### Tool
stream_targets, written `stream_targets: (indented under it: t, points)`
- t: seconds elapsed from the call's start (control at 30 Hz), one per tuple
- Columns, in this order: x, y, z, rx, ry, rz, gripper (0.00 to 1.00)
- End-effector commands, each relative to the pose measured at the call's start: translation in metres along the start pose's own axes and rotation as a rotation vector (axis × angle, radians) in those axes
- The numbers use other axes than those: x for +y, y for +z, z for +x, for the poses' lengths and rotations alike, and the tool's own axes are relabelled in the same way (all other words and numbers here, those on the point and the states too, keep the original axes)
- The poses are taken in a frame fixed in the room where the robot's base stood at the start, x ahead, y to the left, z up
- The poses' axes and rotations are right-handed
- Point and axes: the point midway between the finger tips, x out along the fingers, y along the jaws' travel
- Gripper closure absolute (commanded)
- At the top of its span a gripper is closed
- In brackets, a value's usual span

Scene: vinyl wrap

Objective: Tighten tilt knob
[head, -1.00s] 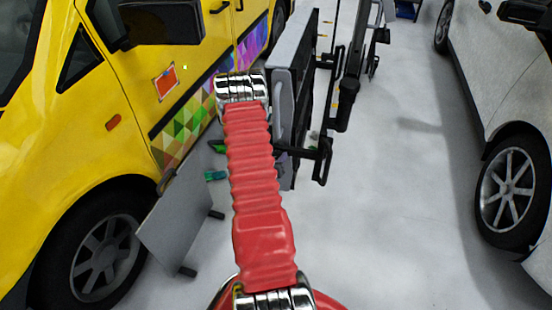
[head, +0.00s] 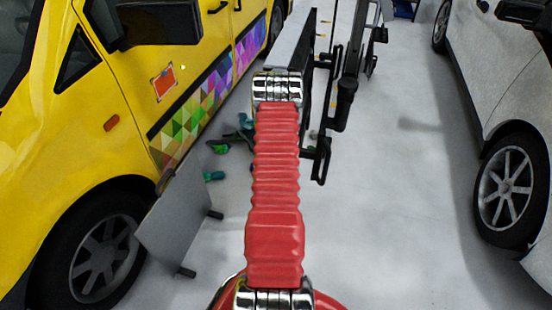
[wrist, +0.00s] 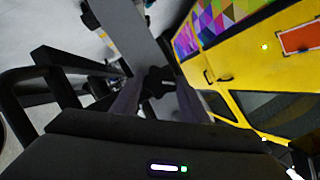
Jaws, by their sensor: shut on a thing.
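A small black knob (wrist: 157,82) shows in the middle of the wrist view, in front of a long grey panel edge. The contact points are dark and hard to make out. In the head view my red arm hides the gripper and the knob. The grey panel (head: 291,42) on its black stand (head: 345,95) stands behind the arm.
A yellow van (head: 110,130) stands close on the left, with a tilted grey board (head: 185,225) by its front wheel. Green things (head: 240,135) lie on the floor near the van. A silver car (head: 500,80) stands right; the floor between is clear.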

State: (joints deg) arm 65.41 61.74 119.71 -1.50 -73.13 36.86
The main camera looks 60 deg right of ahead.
Motion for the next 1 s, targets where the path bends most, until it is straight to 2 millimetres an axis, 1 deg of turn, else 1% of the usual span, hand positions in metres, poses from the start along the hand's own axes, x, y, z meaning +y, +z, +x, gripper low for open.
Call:
stream_targets:
  t: [0.1, 0.7, 1.0]
  points:
    - [0.0039, 0.0017, -0.0004, -0.003, -0.037, 0.101, 0.82]
    - [0.0083, 0.0035, 0.0006, 0.000, -0.251, 0.626, 0.82]
    - [0.0095, 0.0041, 0.0012, 0.002, -0.331, 0.821, 0.82]
